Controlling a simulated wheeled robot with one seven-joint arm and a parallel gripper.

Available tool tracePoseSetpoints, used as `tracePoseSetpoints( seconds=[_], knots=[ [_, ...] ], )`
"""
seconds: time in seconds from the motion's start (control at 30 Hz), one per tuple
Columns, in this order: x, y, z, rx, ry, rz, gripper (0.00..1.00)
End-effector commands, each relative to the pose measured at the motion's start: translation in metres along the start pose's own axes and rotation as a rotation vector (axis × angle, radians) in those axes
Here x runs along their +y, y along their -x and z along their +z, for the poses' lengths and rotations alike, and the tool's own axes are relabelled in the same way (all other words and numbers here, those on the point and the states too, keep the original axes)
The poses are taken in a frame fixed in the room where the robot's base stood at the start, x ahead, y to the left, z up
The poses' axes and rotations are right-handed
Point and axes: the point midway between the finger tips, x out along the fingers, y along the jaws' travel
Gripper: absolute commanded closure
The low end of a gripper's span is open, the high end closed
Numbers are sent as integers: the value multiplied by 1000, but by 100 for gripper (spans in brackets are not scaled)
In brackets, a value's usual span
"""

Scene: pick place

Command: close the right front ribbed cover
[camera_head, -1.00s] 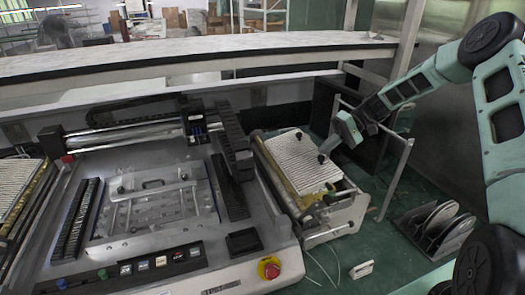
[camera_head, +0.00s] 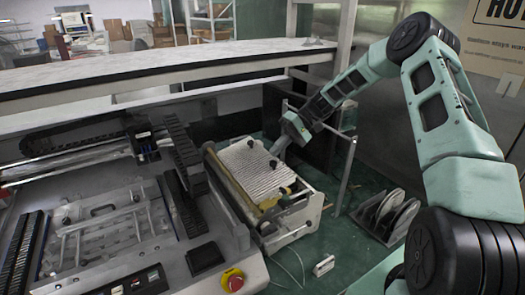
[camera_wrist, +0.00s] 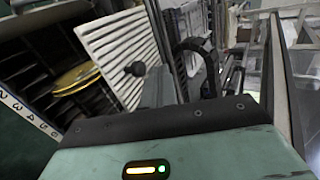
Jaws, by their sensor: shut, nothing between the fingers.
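The pale ribbed cover (camera_head: 245,165) lies over the box-like unit at the right end of the machine, with dark knobs on its top. A yellow roll shows beyond its front edge. In the wrist view the ribbed cover (camera_wrist: 110,45) stands at a slant, with a dark knob (camera_wrist: 135,68) and an open, dark interior with a yellow disc beside it. My gripper (camera_head: 277,151) is shut and empty, at the cover's right side close to a knob. Its fingers (camera_wrist: 157,88) show beside that knob in the wrist view; I cannot tell if they touch the cover.
The flatbed machine (camera_head: 205,228) with a red stop button (camera_head: 233,281) fills the left. A metal frame (camera_head: 346,170) stands right of the unit, and a rack with discs (camera_head: 390,212) is on the green floor. A long shelf (camera_head: 150,72) runs behind.

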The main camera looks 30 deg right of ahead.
Motion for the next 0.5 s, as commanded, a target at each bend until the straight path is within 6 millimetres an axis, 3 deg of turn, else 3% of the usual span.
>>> tracePoseSetpoints(
  seconds=[0.03,0.1,0.17,0.5],
  knots=[
    [-17,4,-2,-1,5,0,100],
    [-26,6,-5,0,4,-1,100],
    [-16,17,-6,5,3,0,100],
    [-11,80,-6,2,5,-2,100]
  ],
)
